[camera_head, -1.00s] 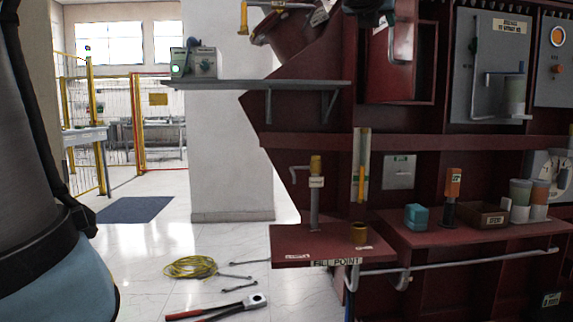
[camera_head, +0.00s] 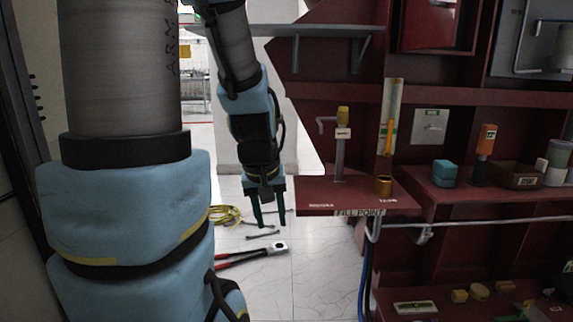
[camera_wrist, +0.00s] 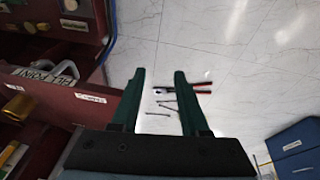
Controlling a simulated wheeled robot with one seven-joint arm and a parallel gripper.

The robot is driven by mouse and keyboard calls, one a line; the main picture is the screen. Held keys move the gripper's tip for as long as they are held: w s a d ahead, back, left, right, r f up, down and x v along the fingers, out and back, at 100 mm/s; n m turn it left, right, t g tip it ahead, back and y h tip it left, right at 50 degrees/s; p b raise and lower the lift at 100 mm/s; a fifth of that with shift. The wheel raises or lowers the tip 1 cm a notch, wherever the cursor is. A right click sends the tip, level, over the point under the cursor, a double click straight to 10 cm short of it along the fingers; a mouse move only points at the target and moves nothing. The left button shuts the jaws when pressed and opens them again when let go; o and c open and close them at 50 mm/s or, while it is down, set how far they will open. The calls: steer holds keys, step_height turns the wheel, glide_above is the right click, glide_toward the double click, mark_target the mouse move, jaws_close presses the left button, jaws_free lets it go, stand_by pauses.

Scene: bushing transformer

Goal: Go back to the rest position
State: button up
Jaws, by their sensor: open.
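My gripper (camera_head: 267,208) hangs at the end of my arm in the head view, pointing down, left of the red shelf labelled FILL POINT (camera_head: 317,196). Its two dark green fingers are apart with nothing between them. In the wrist view my gripper (camera_wrist: 158,76) also shows open and empty, with the white floor beyond its fingertips. The red shelf (camera_wrist: 62,112) lies to its left there, apart from the fingers.
A red-handled tool (camera_head: 262,252) and a yellow coil (camera_head: 228,215) lie on the floor. A blue box (camera_wrist: 296,148) is at the lower right in the wrist view.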

steer(key=s+a+f+m+g+p, duration=0.1)
steer(key=s+a+m+g+p, duration=0.1)
steer(key=s+a, duration=0.2)
step_height(320, 180, up, 20)
steer(key=p, duration=1.9)
steer(key=shift+w+d+f+t+y, duration=0.2)
steer(key=shift+d+t+y, duration=0.1)
steer(key=shift+d+y, duration=0.1)
steer(key=shift+o, duration=0.2)
